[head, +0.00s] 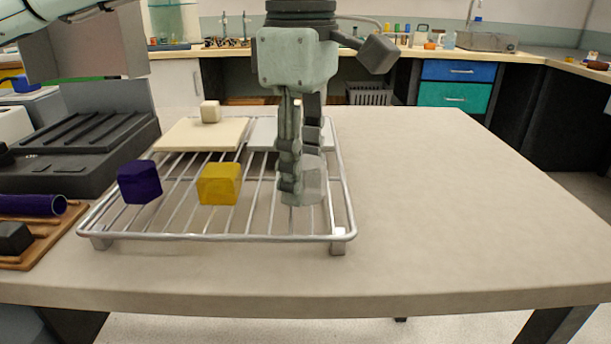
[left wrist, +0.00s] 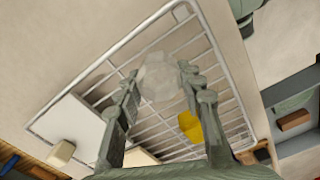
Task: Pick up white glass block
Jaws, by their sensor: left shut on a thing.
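The white glass block (head: 312,184) is pale and see-through, at the front right of a wire rack (head: 190,237). My left gripper (head: 301,182) points down with its fingers around the block, shut on it. In the left wrist view the block (left wrist: 158,76) sits between the two fingertips (left wrist: 160,86), over the rack bars (left wrist: 205,50). The fingers partly hide the block in the head view. I cannot tell whether it touches the bars. My right gripper is not in view.
A yellow block (head: 219,184) and a purple block (head: 139,182) stand left on the rack. Behind are a cream plate (head: 200,135), a small cream cube (head: 210,111) and a white plate (head: 262,134). Dark equipment (head: 85,135) stands left. The table's right side (head: 450,200) is clear.

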